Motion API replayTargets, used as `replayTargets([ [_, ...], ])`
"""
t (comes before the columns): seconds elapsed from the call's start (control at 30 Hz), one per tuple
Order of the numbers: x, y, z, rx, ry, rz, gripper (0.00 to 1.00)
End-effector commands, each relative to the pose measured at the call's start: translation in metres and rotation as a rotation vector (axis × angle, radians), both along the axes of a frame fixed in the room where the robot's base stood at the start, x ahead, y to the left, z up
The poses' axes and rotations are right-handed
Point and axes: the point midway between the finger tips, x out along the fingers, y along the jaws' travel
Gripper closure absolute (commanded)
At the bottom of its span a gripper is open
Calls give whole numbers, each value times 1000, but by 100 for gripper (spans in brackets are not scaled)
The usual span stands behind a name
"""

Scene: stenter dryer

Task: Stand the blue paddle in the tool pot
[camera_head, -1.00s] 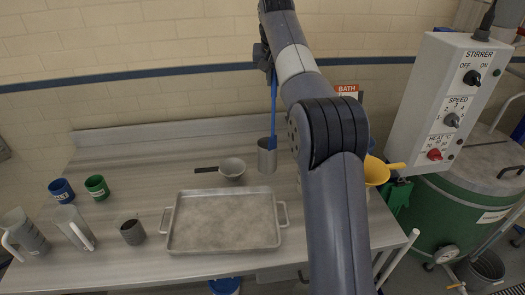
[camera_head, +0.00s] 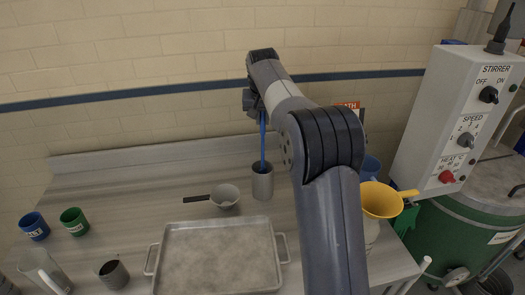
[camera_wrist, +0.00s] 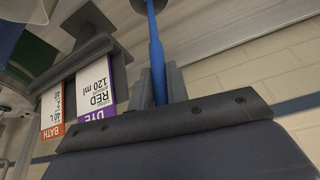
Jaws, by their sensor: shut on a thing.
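The blue paddle (camera_head: 262,137) hangs upright from my gripper (camera_head: 256,103), which is shut on its shaft. In the wrist view the blue shaft (camera_wrist: 155,50) runs between the two fingers (camera_wrist: 160,88). The tool pot (camera_head: 262,183) is a grey metal cylinder standing on the steel bench, directly below my gripper. The paddle's lower end goes out of sight at the pot's mouth and looks to be inside the pot. Whether it touches the bottom cannot be seen.
A small saucepan (camera_head: 225,196) is left of the pot, and a large metal tray (camera_head: 160,245) is in front. A yellow funnel or scoop (camera_head: 382,200) is at the right. Blue (camera_head: 34,226) and green (camera_head: 74,221) cups stand at far left. Cards (camera_wrist: 97,88) stand behind.

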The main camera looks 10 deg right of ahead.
Motion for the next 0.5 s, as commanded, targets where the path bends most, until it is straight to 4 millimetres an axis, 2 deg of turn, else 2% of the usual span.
replayTargets([
  [0.4, -1, 0, -52, 0, 4, 0, 100],
  [0.5, 0, 0, -60, 1, 1, -1, 100],
])
